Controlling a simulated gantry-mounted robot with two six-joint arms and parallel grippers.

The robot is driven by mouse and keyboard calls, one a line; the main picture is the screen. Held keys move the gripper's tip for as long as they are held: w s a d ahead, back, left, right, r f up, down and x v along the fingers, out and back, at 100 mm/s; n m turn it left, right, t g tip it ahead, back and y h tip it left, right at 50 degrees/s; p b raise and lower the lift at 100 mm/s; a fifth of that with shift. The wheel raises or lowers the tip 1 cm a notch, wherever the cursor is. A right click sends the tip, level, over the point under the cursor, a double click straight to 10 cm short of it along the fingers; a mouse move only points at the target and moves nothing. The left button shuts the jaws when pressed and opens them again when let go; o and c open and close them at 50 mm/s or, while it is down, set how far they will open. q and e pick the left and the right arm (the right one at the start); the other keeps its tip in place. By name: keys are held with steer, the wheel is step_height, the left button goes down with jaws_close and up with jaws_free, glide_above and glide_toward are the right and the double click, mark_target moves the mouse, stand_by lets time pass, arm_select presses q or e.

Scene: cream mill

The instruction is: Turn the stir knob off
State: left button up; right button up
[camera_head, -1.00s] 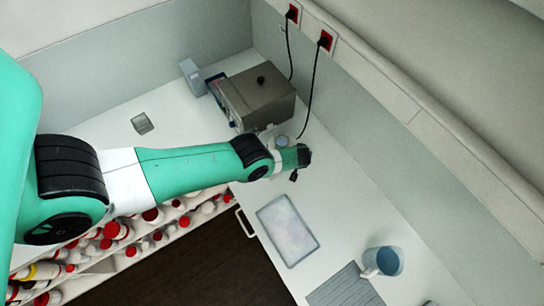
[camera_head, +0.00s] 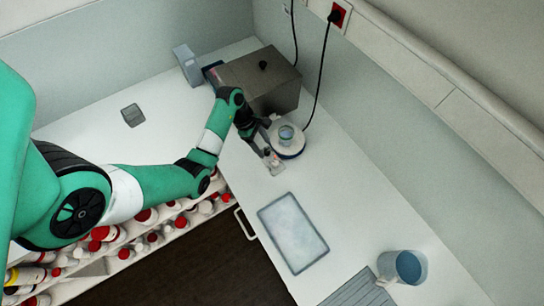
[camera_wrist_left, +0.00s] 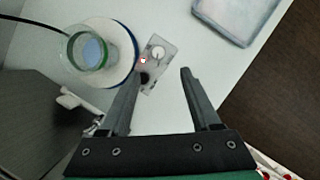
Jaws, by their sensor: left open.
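The stirrer hot plate is a round white plate (camera_head: 288,152) with a blue rim and a small glass beaker (camera_head: 286,132) on top. Its flat control panel (camera_head: 273,162) juts toward the front. In the left wrist view the panel carries a white knob (camera_wrist_left: 157,52), a dark knob (camera_wrist_left: 145,77) and a small red light (camera_wrist_left: 143,60). I cannot tell from labels which knob is for stirring. My left gripper (camera_head: 266,138) is open and empty beside the plate.
A brown box-shaped bath (camera_head: 262,88) stands behind my left gripper, with a cable near it. A flat tray (camera_head: 293,232) lies in front, and a blue-grey jug (camera_head: 409,265) stands at the right. Bottles crowd the shelves below the counter. The counter at left is mostly clear.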

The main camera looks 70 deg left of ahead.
mark_target(275, 163)
arm_select(q)
steer(key=b+x, duration=0.1)
steer(key=x, duration=0.4)
steer(key=b+x, duration=0.1)
steer(key=x, duration=0.5)
steer(key=shift+w+a+f+b, duration=0.15)
steer(key=shift+f+b, duration=0.15)
steer(key=shift+b, duration=0.05)
jaws_close()
